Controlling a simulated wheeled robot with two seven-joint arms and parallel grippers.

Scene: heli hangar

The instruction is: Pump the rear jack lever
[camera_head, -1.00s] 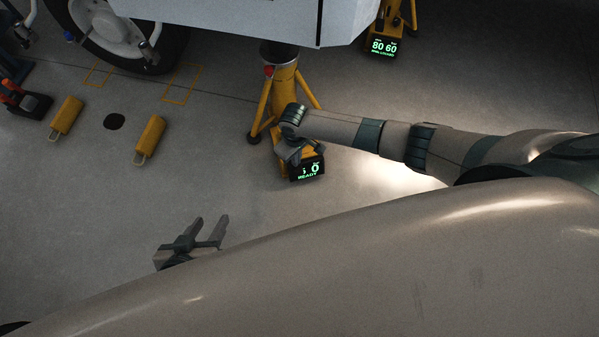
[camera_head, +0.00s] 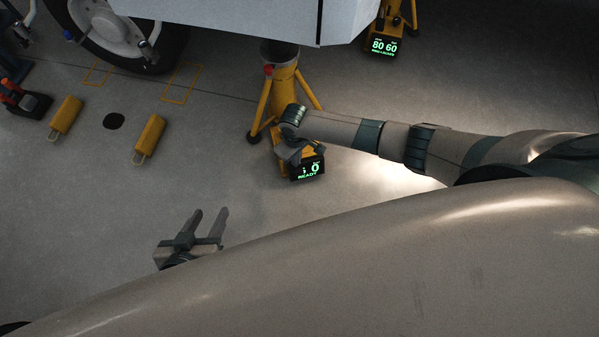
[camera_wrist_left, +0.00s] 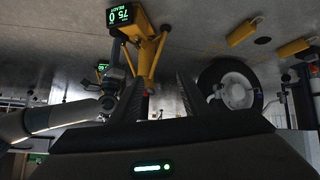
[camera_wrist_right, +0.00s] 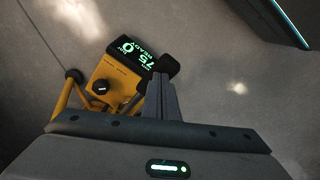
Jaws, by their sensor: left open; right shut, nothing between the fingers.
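The near yellow jack (camera_head: 285,90) stands on the floor under the white body, with tripod legs and a lit display (camera_head: 307,169) reading READY. A dark, paddle-like end (camera_wrist_right: 164,64), perhaps the lever, shows just beyond my right fingertips. My right gripper (camera_head: 292,152) is shut with nothing held, at the jack's display box; it also shows in the right wrist view (camera_wrist_right: 162,80). My left gripper (camera_head: 209,217) is open and empty above the floor, left of the jack.
A second yellow jack with a display reading 80 60 (camera_head: 383,47) stands at the back right. A wheel (camera_head: 125,30) and the white body (camera_head: 250,15) are at the top. Two yellow chocks (camera_head: 150,137) lie left. The floor between them and my left gripper is clear.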

